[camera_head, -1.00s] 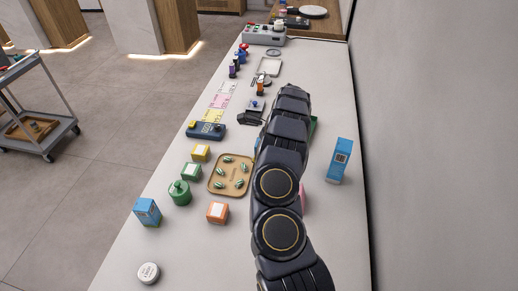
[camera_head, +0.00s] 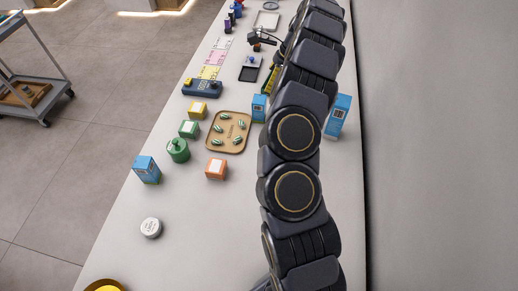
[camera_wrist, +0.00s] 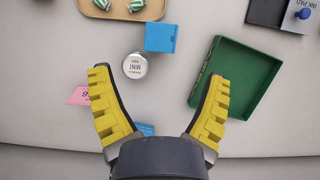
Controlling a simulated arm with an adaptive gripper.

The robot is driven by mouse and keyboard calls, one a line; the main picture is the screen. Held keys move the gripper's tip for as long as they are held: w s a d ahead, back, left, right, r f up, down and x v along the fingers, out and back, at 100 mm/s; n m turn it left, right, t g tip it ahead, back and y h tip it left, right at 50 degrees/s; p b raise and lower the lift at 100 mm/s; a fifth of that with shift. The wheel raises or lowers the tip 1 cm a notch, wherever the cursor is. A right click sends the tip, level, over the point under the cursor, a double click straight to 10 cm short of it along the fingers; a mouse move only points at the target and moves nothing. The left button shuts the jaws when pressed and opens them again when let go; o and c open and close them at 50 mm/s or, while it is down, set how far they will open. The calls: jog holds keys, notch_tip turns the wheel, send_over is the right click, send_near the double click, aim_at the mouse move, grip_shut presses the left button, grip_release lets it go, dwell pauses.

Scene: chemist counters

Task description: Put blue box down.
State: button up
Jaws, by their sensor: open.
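My gripper (camera_wrist: 158,78) is open in the wrist view, its yellow-padded fingers wide apart with nothing held between them. A blue box (camera_wrist: 160,37) stands on the counter beyond the fingertips, apart from them. It touches or nearly touches a white round MINI jar (camera_wrist: 134,66). What looks like this box (camera_head: 258,107) also shows in the head view, at the right edge of the tan tray, partly hidden by my arm. A taller blue box (camera_head: 338,117) stands near the wall. Another blue box (camera_head: 147,169) stands at the counter's left edge. In the head view my arm hides most of my gripper.
A green open tray (camera_wrist: 235,78) lies by the right finger, a pink card (camera_wrist: 78,96) by the left. The tan tray (camera_head: 229,131) holds several green-striped pieces. The near counter is mostly clear.

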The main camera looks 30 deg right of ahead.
jog(key=a+r+n+g+y, duration=0.1)
jog(key=a+r+n, duration=0.7)
jog(key=a, duration=0.7)
jog(key=s+a+r+n+g, duration=0.2)
jog(key=s+a+r+n, duration=0.5)
jog(key=s+a, duration=0.25)
jog(key=s+a+r+n+g+h, duration=0.1)
jog(key=s+a+n, duration=0.4)
jog(key=s, duration=0.6)
jog(key=shift+s+a+r+n+h, duration=0.15)
jog(key=shift+s+r+n+h, duration=0.15)
jog(key=shift+r+n+h, duration=0.25)
jog(key=s+n, duration=0.2)
jog(key=s, duration=0.2)
jog(key=s+f+n+h, duration=0.1)
jog(key=s, duration=0.4)
jog(key=s+d+f+n+g+h, duration=0.1)
jog(key=s+n, duration=0.1)
jog(key=s, duration=0.2)
jog(key=shift+s+d+f+n, duration=0.1)
jog(key=shift+s+f+n, duration=0.05)
jog(key=shift+s+n, duration=0.2)
jog(key=shift+w, duration=0.15)
